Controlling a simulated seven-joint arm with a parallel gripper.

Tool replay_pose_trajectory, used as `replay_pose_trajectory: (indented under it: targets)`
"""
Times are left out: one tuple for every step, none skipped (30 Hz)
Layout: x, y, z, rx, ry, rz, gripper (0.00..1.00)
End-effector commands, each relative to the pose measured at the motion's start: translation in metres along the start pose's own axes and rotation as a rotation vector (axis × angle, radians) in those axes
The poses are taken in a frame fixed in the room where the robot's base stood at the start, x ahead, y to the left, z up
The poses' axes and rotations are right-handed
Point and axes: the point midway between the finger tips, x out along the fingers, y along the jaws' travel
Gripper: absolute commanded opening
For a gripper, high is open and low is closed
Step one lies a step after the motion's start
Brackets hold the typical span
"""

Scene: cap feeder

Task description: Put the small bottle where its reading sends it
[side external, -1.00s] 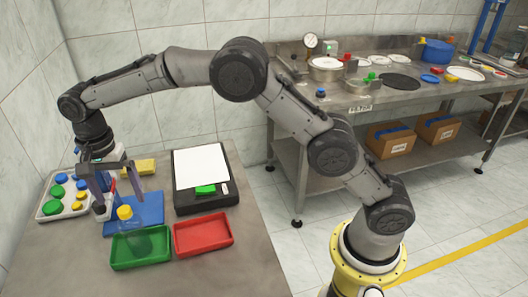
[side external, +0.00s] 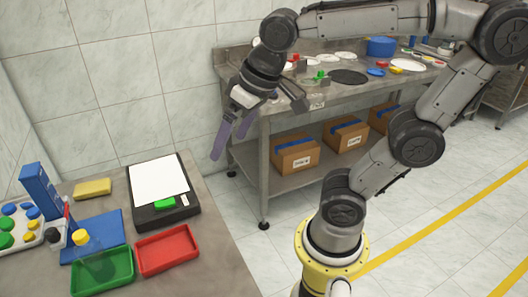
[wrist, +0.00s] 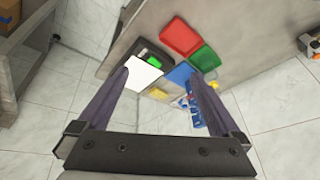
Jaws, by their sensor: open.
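The small bottle (side external: 96,264) is clear with a yellow cap and stands tilted-looking at the green tray (side external: 76,286); I cannot tell whether it is inside the tray or just behind it. A black scale (side external: 150,217) with a white plate (side external: 158,180) and a lit green display (side external: 165,203) stands behind the trays; its plate is empty and its digits are too small to read. The red tray (side external: 168,249) looks empty. My gripper (side external: 231,146) is open and empty, raised in the air right of the scale. In the wrist view my gripper (wrist: 161,74) shows both fingers apart.
A blue mat (side external: 107,228), a yellow sponge (side external: 93,188), a tall blue box (side external: 40,190) and a white cap tray (side external: 27,241) share the table. A steel bench (side external: 235,110) with pans and loose parts stands behind my gripper. Cardboard boxes (side external: 297,155) sit on its lower shelf.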

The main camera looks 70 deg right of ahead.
Motion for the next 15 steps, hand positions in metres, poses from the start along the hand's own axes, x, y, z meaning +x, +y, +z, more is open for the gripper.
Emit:
replay_pose_trajectory:
  targets:
    - [-0.001, 0.008, 0.017, -0.031, 0.022, 0.003, 1.00]
    - [-0.001, 0.011, 0.025, -0.053, 0.033, 0.004, 1.00]
    - [0.000, 0.015, 0.035, -0.079, 0.046, 0.007, 1.00]
    - [0.001, 0.017, 0.041, -0.097, 0.054, 0.009, 1.00]
    - [0.002, 0.019, 0.047, -0.113, 0.060, 0.011, 1.00]
    - [0.003, 0.022, 0.053, -0.131, 0.068, 0.013, 1.00]
    - [0.004, 0.023, 0.057, -0.141, 0.074, 0.015, 1.00]
    - [0.005, 0.024, 0.060, -0.150, 0.077, 0.016, 1.00]
    - [0.005, 0.025, 0.063, -0.159, 0.081, 0.018, 1.00]
    - [0.006, 0.026, 0.064, -0.164, 0.083, 0.018, 1.00]
    - [0.006, 0.026, 0.066, -0.167, 0.083, 0.019, 1.00]
    - [0.006, 0.026, 0.066, -0.170, 0.084, 0.019, 1.00]
    - [0.007, 0.026, 0.066, -0.171, 0.084, 0.019, 1.00]
    - [0.007, 0.026, 0.066, -0.171, 0.083, 0.019, 1.00]
    - [0.006, 0.026, 0.066, -0.171, 0.083, 0.019, 1.00]
